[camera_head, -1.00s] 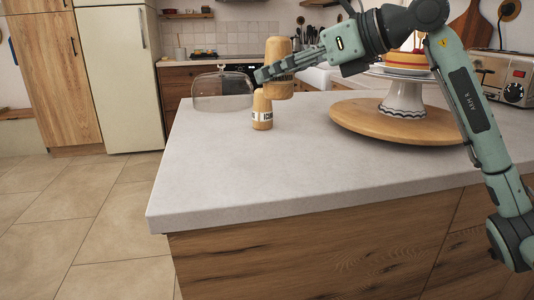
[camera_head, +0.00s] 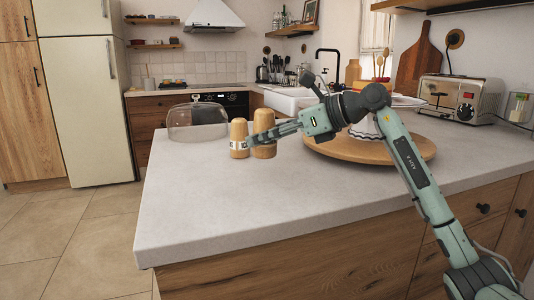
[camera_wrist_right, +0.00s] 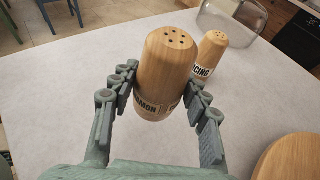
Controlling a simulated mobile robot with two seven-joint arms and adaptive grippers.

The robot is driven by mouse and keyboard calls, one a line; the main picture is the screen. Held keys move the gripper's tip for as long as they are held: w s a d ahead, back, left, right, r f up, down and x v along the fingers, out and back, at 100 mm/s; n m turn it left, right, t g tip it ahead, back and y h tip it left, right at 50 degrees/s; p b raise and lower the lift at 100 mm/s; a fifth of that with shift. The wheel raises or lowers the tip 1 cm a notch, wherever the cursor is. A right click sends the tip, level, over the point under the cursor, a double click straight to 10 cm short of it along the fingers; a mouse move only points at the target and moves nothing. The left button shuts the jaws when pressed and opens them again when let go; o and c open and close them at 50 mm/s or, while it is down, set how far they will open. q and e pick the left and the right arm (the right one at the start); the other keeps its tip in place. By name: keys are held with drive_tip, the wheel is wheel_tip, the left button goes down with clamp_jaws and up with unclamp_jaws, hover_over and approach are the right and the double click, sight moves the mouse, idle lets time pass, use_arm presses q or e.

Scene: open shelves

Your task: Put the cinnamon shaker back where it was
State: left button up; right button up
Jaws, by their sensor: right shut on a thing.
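The cinnamon shaker (camera_head: 265,123) is a wooden cylinder with a rounded top. My right gripper (camera_head: 257,139) is shut on it, with its fingers around the middle. In the right wrist view the shaker (camera_wrist_right: 165,75) stands between both fingers (camera_wrist_right: 162,88), its holed top up and part of its label showing. It looks upright and at counter height; whether its base touches the countertop, I cannot tell. A smaller wooden icing shaker (camera_head: 238,130) stands just left of it in the head view and behind it in the wrist view (camera_wrist_right: 212,50). My left gripper is out of view.
The grey countertop (camera_head: 230,200) is clear in front of the shakers. A glass dome (camera_head: 185,122) stands at the back left. A round wooden board (camera_head: 405,152) with a cake stand lies to the right, partly behind my arm. A toaster (camera_head: 465,97) stands farther right.

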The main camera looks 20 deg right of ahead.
sight(267, 154)
drive_tip(key=shift+w+d+f, duration=0.2)
drive_tip(key=shift+w+d, duration=0.05)
drive_tip(key=shift+f, duration=0.3)
wheel_tip(267, 154, down, 4)
drive_tip(key=shift+r, duration=0.25)
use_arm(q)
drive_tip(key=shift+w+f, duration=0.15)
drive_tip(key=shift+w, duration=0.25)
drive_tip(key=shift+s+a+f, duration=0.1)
use_arm(e)
drive_tip(key=shift+f, duration=0.15)
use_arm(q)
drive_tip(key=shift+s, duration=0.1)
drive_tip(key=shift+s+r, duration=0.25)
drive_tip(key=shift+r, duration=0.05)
use_arm(e)
drive_tip(key=o, duration=1.2)
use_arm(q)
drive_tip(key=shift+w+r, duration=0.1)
